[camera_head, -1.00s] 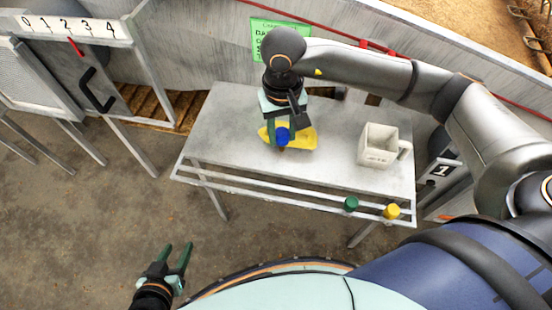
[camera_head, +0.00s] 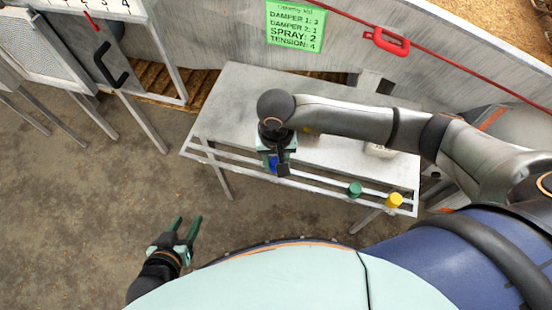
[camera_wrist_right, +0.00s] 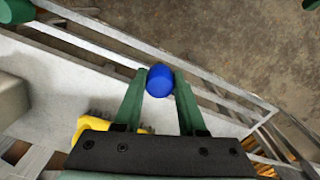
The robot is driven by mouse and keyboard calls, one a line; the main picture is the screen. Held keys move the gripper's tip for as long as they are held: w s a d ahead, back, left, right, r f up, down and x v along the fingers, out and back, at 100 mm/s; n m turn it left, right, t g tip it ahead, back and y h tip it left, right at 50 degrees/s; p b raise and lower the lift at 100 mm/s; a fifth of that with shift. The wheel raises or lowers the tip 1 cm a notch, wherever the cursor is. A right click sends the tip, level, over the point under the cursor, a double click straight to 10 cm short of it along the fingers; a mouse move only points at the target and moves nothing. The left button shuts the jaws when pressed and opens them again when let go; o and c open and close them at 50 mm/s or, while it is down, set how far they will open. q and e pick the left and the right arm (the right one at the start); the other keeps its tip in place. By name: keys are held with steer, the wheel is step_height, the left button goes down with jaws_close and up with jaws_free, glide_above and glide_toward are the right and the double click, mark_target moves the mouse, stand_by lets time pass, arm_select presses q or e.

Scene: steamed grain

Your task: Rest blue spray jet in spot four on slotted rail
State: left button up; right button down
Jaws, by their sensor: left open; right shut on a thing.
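The blue spray jet (camera_head: 273,163) is between the fingers of my right gripper (camera_head: 276,160), which is shut on it. In the right wrist view the blue cap (camera_wrist_right: 159,80) shows between the tips of my right gripper (camera_wrist_right: 163,76). The slotted rail (camera_head: 320,187) runs along the table's front edge. The jet is above or close to the rail's left part; I cannot tell whether it touches. A green jet (camera_head: 355,189) and a yellow jet (camera_head: 394,200) stand at the rail's right part. My left gripper (camera_head: 188,219) is open and empty, over the floor.
The grey table (camera_head: 225,110) is mostly bare. A white mug (camera_head: 380,150) is partly hidden by my right arm. A yellow brush-like thing (camera_wrist_right: 92,123) lies on the table. A green sign (camera_head: 296,26) lists damper, spray and tension numbers. A cabinet with a black handle (camera_head: 108,66) stands left.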

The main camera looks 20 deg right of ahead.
steer(key=shift+f, duration=0.5)
steer(key=shift+f+b, duration=0.75)
steer(key=shift+b, duration=0.3)
steer(key=shift+c, duration=2)
jaws_free()
